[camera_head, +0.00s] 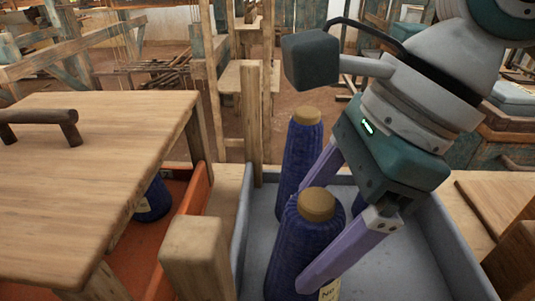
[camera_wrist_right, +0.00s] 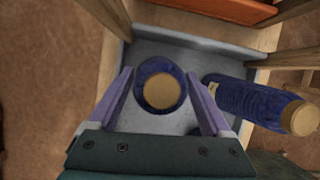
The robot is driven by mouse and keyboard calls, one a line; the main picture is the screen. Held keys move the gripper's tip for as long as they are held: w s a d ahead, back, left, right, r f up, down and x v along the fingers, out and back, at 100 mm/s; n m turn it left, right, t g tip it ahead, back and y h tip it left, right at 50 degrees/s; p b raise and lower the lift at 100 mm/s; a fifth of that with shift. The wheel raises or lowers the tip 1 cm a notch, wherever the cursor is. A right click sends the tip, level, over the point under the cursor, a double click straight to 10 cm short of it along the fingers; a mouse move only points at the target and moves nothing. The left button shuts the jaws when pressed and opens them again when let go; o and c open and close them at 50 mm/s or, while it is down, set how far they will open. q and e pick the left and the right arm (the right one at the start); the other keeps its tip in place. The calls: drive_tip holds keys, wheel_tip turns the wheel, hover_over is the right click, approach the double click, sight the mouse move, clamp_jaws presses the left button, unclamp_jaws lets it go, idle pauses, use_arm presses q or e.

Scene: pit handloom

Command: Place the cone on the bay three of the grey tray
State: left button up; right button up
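A dark blue cone (camera_head: 295,245) with a tan top and a white label stands upright in the grey tray (camera_head: 437,232). My right gripper (camera_head: 310,238) is open, with its two lilac fingers on either side of this cone. In the right wrist view the cone (camera_wrist_right: 160,90) lies between the fingers, with a gap at each side. A second blue cone (camera_head: 300,152) stands behind it in the tray and shows at the right of the wrist view (camera_wrist_right: 250,104). A blue sliver (camera_head: 358,205) shows behind the gripper. I cannot tell the bays apart. My left gripper is not in view.
An orange tray (camera_head: 190,208) is at the left, with a blue cone (camera_head: 153,200) partly hidden under a wooden tabletop (camera_head: 90,170). A wooden post (camera_head: 251,120) and block (camera_head: 200,250) stand beside the grey tray's left wall. Wooden boards lie at the right.

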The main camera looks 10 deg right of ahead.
drive_tip(key=shift+o, duration=1.1)
drive_tip(key=shift+r, duration=0.2)
drive_tip(key=v, duration=1.2)
drive_tip(key=shift+p, duration=0.3)
